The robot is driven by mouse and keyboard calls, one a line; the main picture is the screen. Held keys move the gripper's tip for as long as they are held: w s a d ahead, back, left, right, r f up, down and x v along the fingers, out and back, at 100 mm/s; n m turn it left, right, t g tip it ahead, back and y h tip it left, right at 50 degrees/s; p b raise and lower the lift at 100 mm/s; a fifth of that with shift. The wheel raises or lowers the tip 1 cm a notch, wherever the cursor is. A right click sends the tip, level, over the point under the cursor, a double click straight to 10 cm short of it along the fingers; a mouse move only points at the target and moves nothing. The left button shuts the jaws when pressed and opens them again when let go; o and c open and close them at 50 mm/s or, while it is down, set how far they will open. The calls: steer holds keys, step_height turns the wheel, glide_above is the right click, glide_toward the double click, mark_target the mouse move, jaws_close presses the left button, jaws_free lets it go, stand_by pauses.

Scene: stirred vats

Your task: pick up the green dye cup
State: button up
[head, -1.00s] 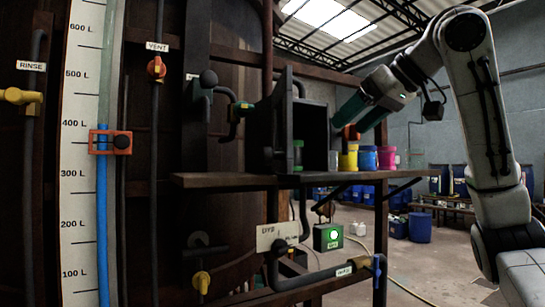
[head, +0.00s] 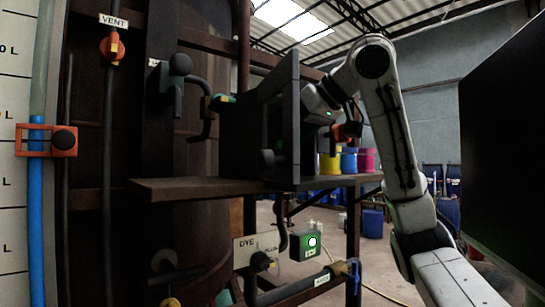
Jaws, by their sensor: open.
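No green dye cup can be made out now. The black box (head: 290,110) on the shelf shows its dark side panel, which covers its inside. My gripper (head: 318,102) has its white hand at the right edge of this box. Its fingertips are hidden behind the panel, so I cannot see whether they touch anything. A yellow cup (head: 329,163), a blue cup (head: 349,160) and a magenta cup (head: 367,160) stand on the shelf just right of the box, below my wrist.
The dark shelf (head: 190,188) has bare room left of the box. A large black panel (head: 505,150) fills the right side. Valves and pipes, with a DYE plate (head: 255,246) and a green-lit box (head: 305,243), are below the shelf.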

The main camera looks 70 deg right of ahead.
steer(key=shift+p+x, duration=0.85)
steer(key=shift+x, duration=1.95)
steer(key=shift+s+f, duration=0.1)
steer(key=shift+f, duration=0.05)
steer(key=shift+c, duration=0.3)
steer(key=c, duration=0.7)
